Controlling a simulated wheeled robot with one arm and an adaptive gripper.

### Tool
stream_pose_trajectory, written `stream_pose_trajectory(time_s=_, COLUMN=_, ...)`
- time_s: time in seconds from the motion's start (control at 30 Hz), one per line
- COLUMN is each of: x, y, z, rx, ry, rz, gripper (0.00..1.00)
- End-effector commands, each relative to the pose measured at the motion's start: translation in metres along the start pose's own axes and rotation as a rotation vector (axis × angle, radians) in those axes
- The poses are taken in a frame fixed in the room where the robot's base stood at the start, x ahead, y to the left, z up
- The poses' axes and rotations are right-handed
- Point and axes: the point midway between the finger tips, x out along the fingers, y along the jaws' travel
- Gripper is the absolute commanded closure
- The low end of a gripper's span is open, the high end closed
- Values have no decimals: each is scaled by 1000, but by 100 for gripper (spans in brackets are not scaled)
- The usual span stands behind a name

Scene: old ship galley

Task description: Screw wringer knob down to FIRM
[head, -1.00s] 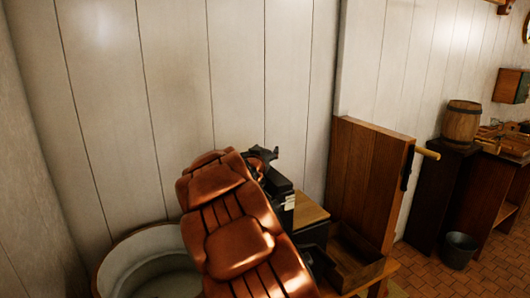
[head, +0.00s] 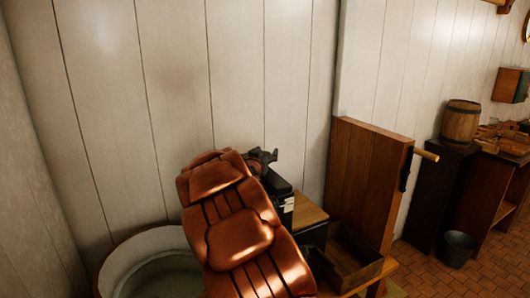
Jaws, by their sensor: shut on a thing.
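My copper-coloured arm reaches up from the bottom of the head view. My dark gripper (head: 262,158) is at its far end, close to the pale wall, partly hidden by the arm. It is shut, apparently on the wringer knob, which I cannot make out behind the gripper and arm. Just below the gripper is a dark block (head: 283,194) with a small pale label (head: 289,204). Its marks are too small to read. A tall brown wooden panel (head: 368,180) stands to the right, with a dark crank and a pale wooden handle (head: 426,154) on its right edge.
A round pale tub (head: 140,250) stands at lower left, partly behind my arm. An open wooden box (head: 352,262) sits below the panel. A barrel (head: 461,122) on a dark stand and a bucket (head: 458,248) are farther right. Tiled floor shows between.

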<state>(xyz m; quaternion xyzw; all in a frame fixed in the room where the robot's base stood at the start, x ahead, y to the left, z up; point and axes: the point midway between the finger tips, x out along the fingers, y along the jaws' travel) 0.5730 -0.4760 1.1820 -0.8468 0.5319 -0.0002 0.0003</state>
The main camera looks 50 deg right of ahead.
Motion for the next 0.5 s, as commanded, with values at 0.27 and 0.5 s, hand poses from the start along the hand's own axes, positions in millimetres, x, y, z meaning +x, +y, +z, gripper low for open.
stream_pose_trajectory(time_s=0.27, x=-1, y=-1, z=-1, rx=-1, ry=-7, rz=38, gripper=75)
stream_pose_trajectory(time_s=0.5, x=-2, y=0, z=-3, rx=-2, ry=-10, rz=123, gripper=75)
